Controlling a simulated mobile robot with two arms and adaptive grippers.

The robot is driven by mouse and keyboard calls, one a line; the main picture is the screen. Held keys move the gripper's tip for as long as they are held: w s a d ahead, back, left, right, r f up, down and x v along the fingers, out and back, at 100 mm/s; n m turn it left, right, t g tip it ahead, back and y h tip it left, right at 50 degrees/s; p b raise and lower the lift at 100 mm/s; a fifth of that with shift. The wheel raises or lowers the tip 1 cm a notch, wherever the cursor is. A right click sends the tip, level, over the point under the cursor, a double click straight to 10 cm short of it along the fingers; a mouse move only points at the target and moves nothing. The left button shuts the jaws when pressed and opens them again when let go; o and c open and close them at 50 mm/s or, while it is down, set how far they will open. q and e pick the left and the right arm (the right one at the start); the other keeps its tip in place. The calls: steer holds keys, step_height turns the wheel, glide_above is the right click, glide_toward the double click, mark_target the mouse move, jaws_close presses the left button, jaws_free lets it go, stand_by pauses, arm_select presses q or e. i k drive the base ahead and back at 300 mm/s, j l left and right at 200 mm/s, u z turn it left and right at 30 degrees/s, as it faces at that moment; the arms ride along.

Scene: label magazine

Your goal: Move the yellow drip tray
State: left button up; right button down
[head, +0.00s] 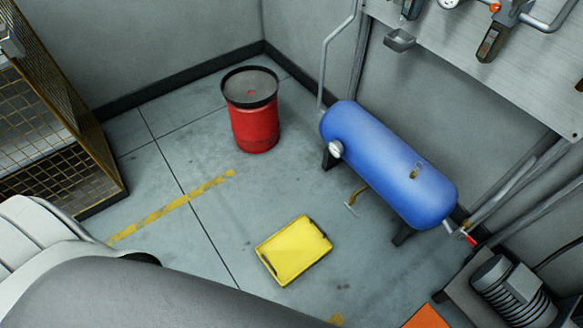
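The yellow drip tray (294,250) lies flat on the grey floor in the head view, a little below the middle of the picture. It is a shallow rectangle with dark marks along some edges, and it looks empty. It stands apart from the blue tank and the red drum. Neither of my grippers shows in this view. A large grey and white part at the lower left is mine.
A red drum (254,127) with a dark lid stands behind the tray. A blue tank (387,165) on dark feet is to its right. A mesh cage (60,140) stands at left, a motor (511,290) at lower right. Floor around the tray is clear.

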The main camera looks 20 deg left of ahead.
mark_target(288, 254)
steer(key=k+j, duration=0.4)
steer(key=j, duration=0.15)
steer(key=k+j, duration=0.45)
steer(key=j+z, duration=0.05)
steer(key=j, duration=0.05)
